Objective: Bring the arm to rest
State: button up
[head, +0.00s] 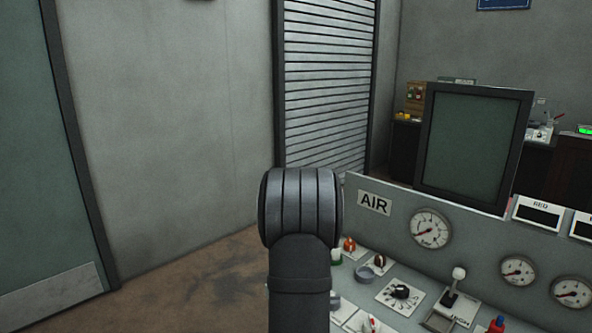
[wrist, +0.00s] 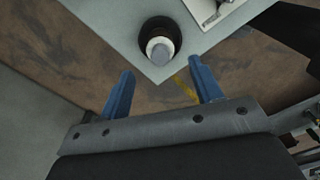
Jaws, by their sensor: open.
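My gripper (wrist: 163,88) shows in the wrist view with its two blue fingers spread apart and nothing between them. It points down past the corner of a grey console top, with brown floor below. In the head view my dark arm rises at the lower middle in front of the grey control console (head: 398,222), and my gripper is hidden there. A round black fitting with a pale knob (wrist: 160,46) sits on the console corner just beyond the fingertips, apart from them as far as I can tell.
The console carries an AIR label, round gauges (head: 430,229), a rotary knob (head: 401,292), a lever (head: 456,280) and a dark screen (head: 474,145). A slatted shutter (head: 327,75) stands behind. Brown floor (head: 205,285) is open to the left, before a green door (head: 38,150).

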notch_tip(320, 180, up, 5)
notch_tip(320, 180, down, 12)
jog(key=shift+f, duration=0.2)
jog(key=r, duration=0.4)
jog(key=shift+d+r, duration=0.2)
jog(key=shift+r, duration=0.2)
jog(key=s+d+r, duration=0.7)
jog(key=d, duration=2.1)
jog(key=w+a+f, duration=0.2)
jog(key=w+f, duration=0.1)
jog(key=w+a+f, duration=0.6)
jog(key=shift+w+f, duration=0.2)
jog(key=shift+w, duration=0.2)
jog(key=shift+f, duration=0.3)
jog(key=shift+o, duration=0.2)
